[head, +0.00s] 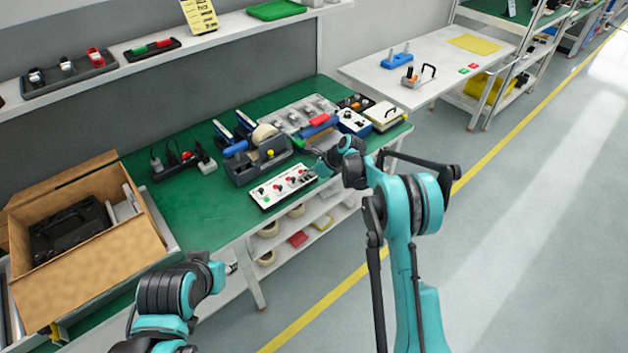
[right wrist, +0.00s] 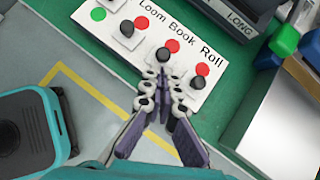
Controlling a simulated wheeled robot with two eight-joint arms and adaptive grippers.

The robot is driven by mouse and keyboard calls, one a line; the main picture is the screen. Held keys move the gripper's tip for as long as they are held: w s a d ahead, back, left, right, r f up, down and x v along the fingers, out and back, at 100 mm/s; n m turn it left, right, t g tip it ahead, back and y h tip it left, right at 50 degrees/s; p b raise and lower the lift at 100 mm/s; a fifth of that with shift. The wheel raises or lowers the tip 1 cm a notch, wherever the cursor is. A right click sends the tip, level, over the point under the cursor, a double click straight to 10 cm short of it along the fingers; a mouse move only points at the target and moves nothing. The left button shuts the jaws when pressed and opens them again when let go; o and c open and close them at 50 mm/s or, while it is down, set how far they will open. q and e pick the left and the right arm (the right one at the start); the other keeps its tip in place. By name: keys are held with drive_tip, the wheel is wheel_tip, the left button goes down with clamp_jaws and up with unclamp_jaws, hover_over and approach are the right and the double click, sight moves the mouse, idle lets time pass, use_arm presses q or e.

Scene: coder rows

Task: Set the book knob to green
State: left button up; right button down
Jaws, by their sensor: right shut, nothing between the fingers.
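The white knob panel (head: 283,187) lies on the green bench top near its front edge. In the right wrist view the panel (right wrist: 150,35) carries the labels Loom, Book and Roll, with a black knob by each. The Book knob (right wrist: 163,55) has a red dot beside it; I see no green dot by it, and its pointer is too small to read. My right gripper (head: 313,152) is shut and empty; in the wrist view its tips (right wrist: 163,76) are just below the Book knob, contact unclear. My left gripper (head: 231,268) is low, in front of the bench, its fingers too small to judge.
A grey tool holder (head: 243,170) stands right behind the panel. The Loom knob (right wrist: 127,29) and the Roll knob (right wrist: 196,83) flank the Book knob closely. An open cardboard box (head: 150,262) is at the left. The bench has free green surface left of the panel.

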drive_tip(key=shift+w+a+f, duration=0.1)
drive_tip(key=shift+w+a, duration=0.05)
drive_tip(key=shift+a, duration=0.2)
drive_tip(key=shift+w, duration=0.1)
drive_tip(key=w+a, duration=0.2)
drive_tip(key=w, duration=0.1)
drive_tip(key=shift+a, duration=0.1)
drive_tip(key=shift+s, duration=0.15)
